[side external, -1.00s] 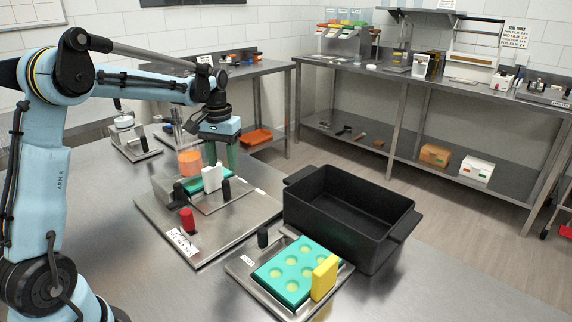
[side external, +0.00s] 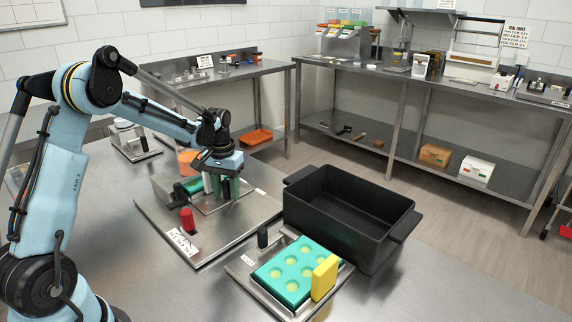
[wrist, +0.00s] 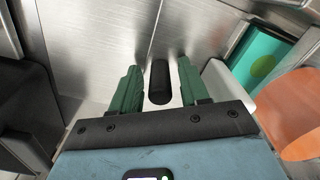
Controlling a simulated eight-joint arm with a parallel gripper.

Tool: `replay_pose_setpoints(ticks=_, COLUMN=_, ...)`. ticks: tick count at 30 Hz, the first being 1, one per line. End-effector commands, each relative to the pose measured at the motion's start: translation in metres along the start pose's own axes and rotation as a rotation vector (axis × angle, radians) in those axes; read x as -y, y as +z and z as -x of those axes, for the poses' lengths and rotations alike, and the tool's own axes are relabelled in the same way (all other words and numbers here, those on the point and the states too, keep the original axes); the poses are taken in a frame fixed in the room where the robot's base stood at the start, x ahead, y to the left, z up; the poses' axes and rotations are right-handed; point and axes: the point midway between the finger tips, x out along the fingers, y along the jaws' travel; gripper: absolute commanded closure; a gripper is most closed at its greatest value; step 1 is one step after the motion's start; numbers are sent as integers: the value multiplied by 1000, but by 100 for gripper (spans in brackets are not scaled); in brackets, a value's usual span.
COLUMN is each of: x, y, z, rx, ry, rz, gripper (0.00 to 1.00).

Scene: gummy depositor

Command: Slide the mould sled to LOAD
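The mould sled's steel plate (side external: 222,208) lies on the depositor's base, with a teal mould (side external: 190,187) partly hidden behind my gripper. The mould also shows in the wrist view (wrist: 262,52). A black upright handle (wrist: 159,82) stands on the sled. My gripper (side external: 221,190) is low over the sled, pointing down. Its two green fingers are open, one on each side of the handle, with visible gaps in the wrist view (wrist: 158,85). A white block (wrist: 228,82) is just right of the right finger there. The orange hopper (side external: 187,161) is behind.
A red knob (side external: 187,219) stands on the base plate (side external: 205,243) near a label too small to read. A second teal mould (side external: 287,272) with a yellow block (side external: 325,278) sits on a tray at front. A black bin (side external: 350,225) stands right of the sled.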

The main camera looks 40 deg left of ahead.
Motion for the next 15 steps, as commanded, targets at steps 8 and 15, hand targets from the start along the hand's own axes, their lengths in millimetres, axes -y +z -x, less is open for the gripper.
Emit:
replay_pose_setpoints(ticks=8, x=0, y=0, z=0, rx=0, ry=0, rz=0, gripper=99)
replay_pose_setpoints(ticks=15, x=0, y=0, z=0, rx=0, ry=0, rz=0, gripper=100)
